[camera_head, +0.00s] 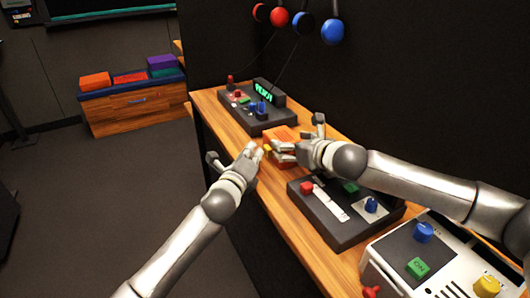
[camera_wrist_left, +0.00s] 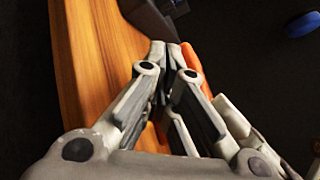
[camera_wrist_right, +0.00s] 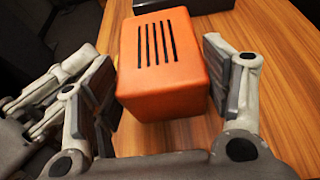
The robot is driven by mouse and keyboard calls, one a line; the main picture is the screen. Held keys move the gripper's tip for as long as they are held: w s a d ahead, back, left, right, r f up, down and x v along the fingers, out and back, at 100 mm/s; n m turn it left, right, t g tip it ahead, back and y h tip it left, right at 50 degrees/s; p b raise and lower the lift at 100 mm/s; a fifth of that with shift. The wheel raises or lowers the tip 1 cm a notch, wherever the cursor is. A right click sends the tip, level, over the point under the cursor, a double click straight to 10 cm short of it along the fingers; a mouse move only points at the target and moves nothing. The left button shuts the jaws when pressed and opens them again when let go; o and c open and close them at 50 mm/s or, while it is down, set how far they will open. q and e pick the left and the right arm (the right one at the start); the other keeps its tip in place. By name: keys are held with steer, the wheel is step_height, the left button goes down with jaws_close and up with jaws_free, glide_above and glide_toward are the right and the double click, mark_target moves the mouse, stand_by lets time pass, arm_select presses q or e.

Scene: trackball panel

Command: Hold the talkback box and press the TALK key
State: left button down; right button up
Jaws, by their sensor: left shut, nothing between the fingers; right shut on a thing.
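The orange talkback box (camera_head: 283,134) is over the wooden desk; its slotted side shows in the right wrist view (camera_wrist_right: 160,55). My right gripper (camera_head: 295,146) is shut on it, with a finger on either side. I cannot tell whether the box touches the desk. My left gripper (camera_head: 257,151) is shut and empty, its fingertips close to the box's left side. In the left wrist view its closed tips (camera_wrist_left: 170,52) are beside the box's orange edge (camera_wrist_left: 191,62). A small yellow spot (camera_head: 267,148) by these tips may be the TALK key; its lettering is not readable. Contact is unclear.
A dark panel (camera_head: 325,222) with red, green and blue controls lies nearer on the desk (camera_head: 282,212). A white console (camera_head: 458,250) stands at the front right. Another dark panel (camera_head: 240,115) with a green display is farther back. Headsets (camera_head: 332,32) hang on the dark wall.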

arm_select(q)
steer(key=shift+w+d, duration=0.2)
steer(key=shift+d, duration=0.35)
arm_select(e)
steer(key=shift+a, duration=0.1)
stand_by(0.5)
arm_select(q)
steer(key=shift+a, duration=0.15)
steer(key=shift+s+a, duration=0.4)
steer(key=shift+a, duration=0.45)
steer(key=shift+s+a, duration=0.25)
steer(key=shift+a, duration=0.35)
steer(key=a, duration=0.1)
steer(key=s+a, duration=0.1)
steer(key=a, duration=0.1)
steer(key=shift+s+a, duration=0.2)
steer(key=shift+s, duration=0.1)
steer(key=s+a+r, duration=0.2)
steer(key=s+r, duration=0.1)
steer(key=s, duration=0.4)
steer(key=shift+s+a+r, duration=0.25)
steer(key=shift+a+r, duration=0.05)
steer(key=shift+a, duration=0.05)
